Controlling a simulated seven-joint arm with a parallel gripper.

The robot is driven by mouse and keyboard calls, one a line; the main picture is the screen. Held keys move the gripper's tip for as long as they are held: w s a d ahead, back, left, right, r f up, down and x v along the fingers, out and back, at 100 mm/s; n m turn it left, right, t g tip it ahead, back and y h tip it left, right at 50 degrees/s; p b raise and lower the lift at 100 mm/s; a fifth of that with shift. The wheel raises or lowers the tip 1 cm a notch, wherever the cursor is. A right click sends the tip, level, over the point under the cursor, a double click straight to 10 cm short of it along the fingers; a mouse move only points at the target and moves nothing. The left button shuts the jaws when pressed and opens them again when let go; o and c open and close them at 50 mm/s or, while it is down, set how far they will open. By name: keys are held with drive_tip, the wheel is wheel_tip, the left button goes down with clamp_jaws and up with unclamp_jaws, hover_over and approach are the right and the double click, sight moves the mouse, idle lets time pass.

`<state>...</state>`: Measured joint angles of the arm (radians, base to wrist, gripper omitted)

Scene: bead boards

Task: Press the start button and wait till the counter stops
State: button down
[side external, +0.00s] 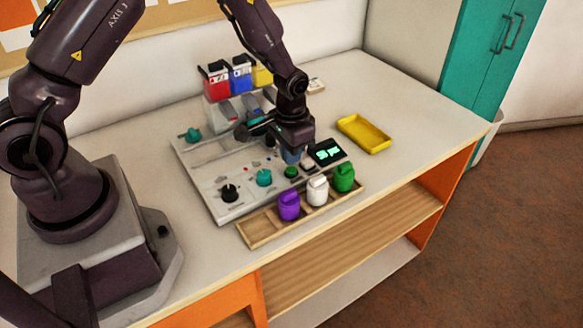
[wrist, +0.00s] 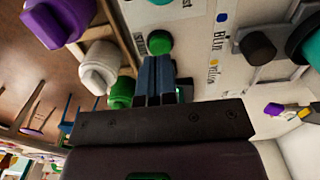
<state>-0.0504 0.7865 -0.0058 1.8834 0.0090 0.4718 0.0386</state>
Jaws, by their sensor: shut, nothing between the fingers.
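The start button, a round green button (side external: 291,172), sits on the front part of the pale board, and it also shows in the wrist view (wrist: 158,43). The counter, a small black display (side external: 326,152) with lit green digits, stands just right of it; I cannot read the digits surely. My gripper (side external: 291,158) points down over the board, just behind the button. Its blue fingers (wrist: 158,62) are together and empty, with their tips close to the button in the wrist view. I cannot tell if they touch it. The fingers hide most of the counter in the wrist view.
A wooden tray (side external: 262,231) with purple (side external: 289,206), white (side external: 317,190) and green (side external: 344,177) bottles stands along the board's front. Black (side external: 230,194) and teal (side external: 264,178) knobs rise left of the button. A yellow tray (side external: 364,133) lies at right, with clear table beyond.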

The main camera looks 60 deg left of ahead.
sight(290, 169)
drive_tip(key=shift+f, duration=1.35)
drive_tip(key=shift+r, duration=3.55)
drive_tip(key=shift+s, duration=0.1)
drive_tip(key=s+d+r+t, duration=0.1)
drive_tip(key=s+r+t, duration=0.1)
drive_tip(key=s+r, duration=0.7)
drive_tip(key=s+r+t, duration=0.3)
drive_tip(key=s+r, duration=0.7)
drive_tip(key=r, duration=0.6)
drive_tip(key=shift+s+d+t, duration=0.2)
drive_tip(key=shift+d+t, duration=0.1)
drive_tip(key=shift+d, duration=0.1)
